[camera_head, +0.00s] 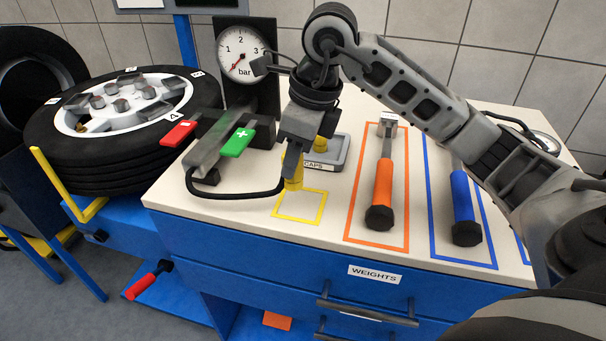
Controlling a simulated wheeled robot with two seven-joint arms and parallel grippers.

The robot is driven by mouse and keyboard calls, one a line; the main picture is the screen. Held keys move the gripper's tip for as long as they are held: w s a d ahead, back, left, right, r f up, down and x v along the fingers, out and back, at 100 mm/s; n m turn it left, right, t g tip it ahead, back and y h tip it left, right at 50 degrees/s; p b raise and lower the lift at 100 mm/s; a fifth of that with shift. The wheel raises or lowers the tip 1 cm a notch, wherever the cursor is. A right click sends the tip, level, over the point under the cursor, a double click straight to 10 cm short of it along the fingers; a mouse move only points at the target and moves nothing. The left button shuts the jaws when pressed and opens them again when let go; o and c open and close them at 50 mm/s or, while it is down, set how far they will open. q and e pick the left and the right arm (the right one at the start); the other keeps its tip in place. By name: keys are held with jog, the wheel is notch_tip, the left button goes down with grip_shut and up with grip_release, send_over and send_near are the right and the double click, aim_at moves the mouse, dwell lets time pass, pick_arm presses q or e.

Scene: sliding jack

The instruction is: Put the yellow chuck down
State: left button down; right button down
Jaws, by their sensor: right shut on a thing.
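The yellow chuck (292,181) is upright at the end of a black hose (235,196), low over the bench top (185,195). My right gripper (297,150) points down and is shut on the chuck. The chuck is at the back left edge of a yellow outlined square (300,219) on the bench. I cannot tell whether its lower end touches the bench. My left gripper is not in view.
Behind stand a gauge (241,55) and a grey tray (334,160) marked CAPS. A red button (179,133) and green button (237,142) are at left. Orange-handled (383,185) and blue-handled (462,195) hammers lie at right.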

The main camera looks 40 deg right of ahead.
aim_at(296, 183)
jog(key=shift+s+d+f, duration=0.15)
jog(key=shift+d+f, duration=0.35)
jog(key=shift+f, duration=0.1)
jog(key=f, duration=0.3)
jog(key=shift+s+d, duration=0.1)
jog(key=shift+d, duration=0.1)
jog(key=shift+f, duration=0.25)
jog(key=shift+f, duration=0.2)
jog(key=c, duration=1.1)
grip_release()
jog(key=shift+r, duration=0.1)
